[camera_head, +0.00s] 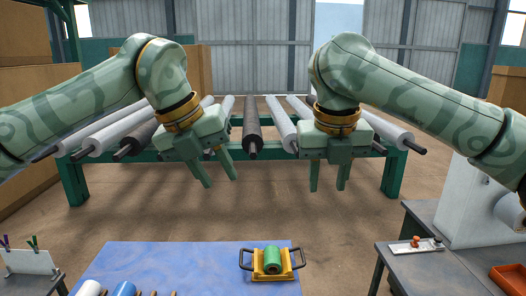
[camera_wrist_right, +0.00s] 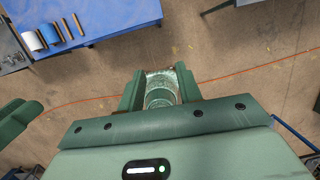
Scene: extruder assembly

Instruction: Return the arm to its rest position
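My left gripper (camera_head: 222,183) hangs in the air left of centre in the head view, its two green fingers spread and pointing down with a slight tilt. Nothing is between them. My right gripper (camera_head: 327,190) hangs right of centre, fingers pointing straight down, apart and empty in the head view. In the right wrist view its fingers (camera_wrist_right: 160,92) are apart, with a grey, mottled patch between them that I cannot identify. Both grippers are well above the floor and touch nothing visible.
A blue-topped table (camera_head: 200,262) stands in front, bearing a yellow holder (camera_head: 272,275) with a green roll (camera_head: 272,258). A rack of long rollers (camera_head: 251,125) stands behind the grippers. A grey side table (camera_head: 440,265) is at right, with an orange tray (camera_head: 508,279). Open floor lies between.

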